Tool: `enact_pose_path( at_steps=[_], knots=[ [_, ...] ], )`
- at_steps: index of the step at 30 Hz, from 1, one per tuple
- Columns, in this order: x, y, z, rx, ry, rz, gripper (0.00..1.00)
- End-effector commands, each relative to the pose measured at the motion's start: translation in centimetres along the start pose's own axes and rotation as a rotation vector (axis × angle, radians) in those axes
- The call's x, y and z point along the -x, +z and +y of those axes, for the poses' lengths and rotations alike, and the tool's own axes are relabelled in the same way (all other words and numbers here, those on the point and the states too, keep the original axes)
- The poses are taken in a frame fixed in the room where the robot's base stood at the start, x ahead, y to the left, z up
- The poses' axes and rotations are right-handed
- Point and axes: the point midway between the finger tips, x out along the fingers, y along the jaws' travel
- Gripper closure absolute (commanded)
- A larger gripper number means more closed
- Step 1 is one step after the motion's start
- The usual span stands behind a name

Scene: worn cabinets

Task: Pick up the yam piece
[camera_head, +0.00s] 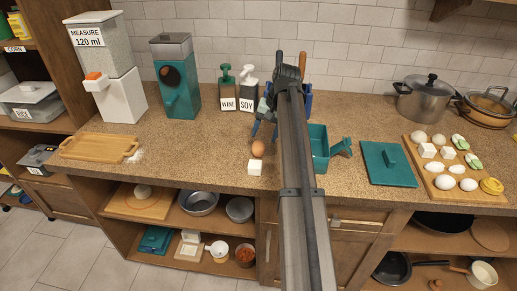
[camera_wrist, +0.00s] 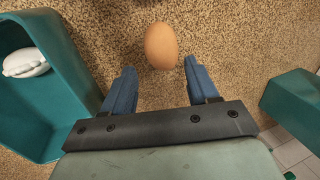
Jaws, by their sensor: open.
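I cannot tell for sure which thing is the yam piece. A pale piece (camera_wrist: 26,62) lies in the teal open box (camera_wrist: 30,115). My gripper (camera_head: 264,131) is low over the counter behind the brown thing, partly hidden by my arm. In the wrist view its two blue fingers (camera_wrist: 159,70) are apart with bare counter between them. The brown thing (camera_wrist: 161,45) is just beyond the fingertips, and the white block is out of that view.
The teal box (camera_head: 319,150) stands right of my arm, with a teal lid (camera_head: 388,164) further right. A board (camera_head: 468,192) holds several pale pieces. A teal dispenser (camera_head: 178,90) and two bottles (camera_head: 227,92) stand behind on the left. The counter between the wooden tray (camera_head: 97,148) and the brown thing is mostly clear.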

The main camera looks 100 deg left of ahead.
Motion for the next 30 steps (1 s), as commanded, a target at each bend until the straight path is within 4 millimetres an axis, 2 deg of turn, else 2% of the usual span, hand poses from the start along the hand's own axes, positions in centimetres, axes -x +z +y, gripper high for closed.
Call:
enact_pose_path(
  at_steps=[12,20,30],
  knots=[
    [-4.6,0.2,-0.3,0.001,0.0,-0.001,0.41],
    [-5.0,0.1,-0.3,0.0,0.0,0.001,0.41],
    [-5.0,0.2,-0.3,0.0,0.0,0.0,0.72]
  ],
)
